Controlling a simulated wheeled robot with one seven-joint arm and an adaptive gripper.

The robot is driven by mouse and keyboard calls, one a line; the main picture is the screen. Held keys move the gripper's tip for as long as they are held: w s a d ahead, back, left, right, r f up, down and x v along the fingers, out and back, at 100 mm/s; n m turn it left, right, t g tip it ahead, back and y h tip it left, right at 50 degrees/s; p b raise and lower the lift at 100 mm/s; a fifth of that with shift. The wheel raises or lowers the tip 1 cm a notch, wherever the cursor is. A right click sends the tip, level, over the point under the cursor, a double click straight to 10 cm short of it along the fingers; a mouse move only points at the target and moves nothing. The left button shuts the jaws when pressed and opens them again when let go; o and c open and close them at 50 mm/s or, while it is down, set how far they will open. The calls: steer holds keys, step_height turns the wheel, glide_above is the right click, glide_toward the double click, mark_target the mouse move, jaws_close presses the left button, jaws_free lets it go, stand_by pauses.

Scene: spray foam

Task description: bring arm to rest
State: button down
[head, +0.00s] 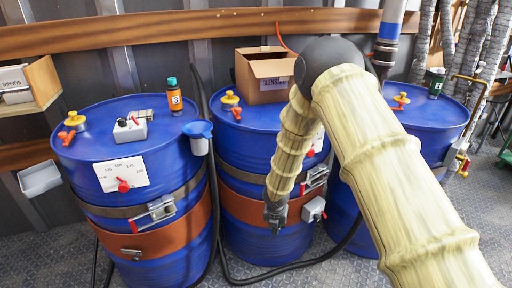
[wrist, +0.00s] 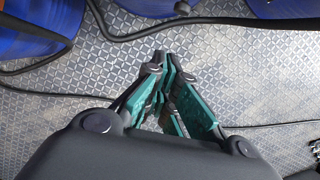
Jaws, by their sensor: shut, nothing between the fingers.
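My gripper (head: 276,216) hangs at the end of my arm in front of the middle blue drum (head: 245,236) in the head view. In the wrist view my gripper (wrist: 165,62) points down toward the patterned metal floor (wrist: 235,75). Its fingertips meet and hold nothing. My arm bends down from a raised elbow and hides part of the middle and right drums.
A left drum (head: 90,165) carries a bottle labelled 3 (head: 175,98) and a grey box with a knob (head: 130,129). A cardboard box (head: 266,78) sits on the middle drum. The right drum (head: 425,112) is close to my arm. A black hose (head: 290,265) crosses the floor.

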steer(key=s+d+f+m+g+y, duration=0.1)
steer(key=s+f+m, duration=0.3)
steer(key=s+m, duration=0.5)
steer(key=s+d+f+m+g+y, duration=0.1)
steer(key=s+f+m, duration=0.4)
steer(key=s, duration=0.8)
steer(key=s+d+f+m+y, duration=0.1)
steer(key=s+d+f+m, duration=0.15)
steer(key=s+m, duration=0.75)
steer(key=s+d+r+m+h, duration=0.1)
steer(key=s+d+m, duration=0.1)
steer(key=s+m, duration=0.35)
steer(key=s+d+m+h, duration=0.1)
steer(key=s+d+m, duration=0.2)
steer(key=s, duration=0.6)
step_height(320, 180, up, 13)
steer(key=p, duration=1.2)
steer(key=shift+s+f+g, duration=0.15)
steer(key=shift+s+g, duration=0.05)
steer(key=shift+g, duration=0.1)
steer(key=shift+a, duration=0.1)
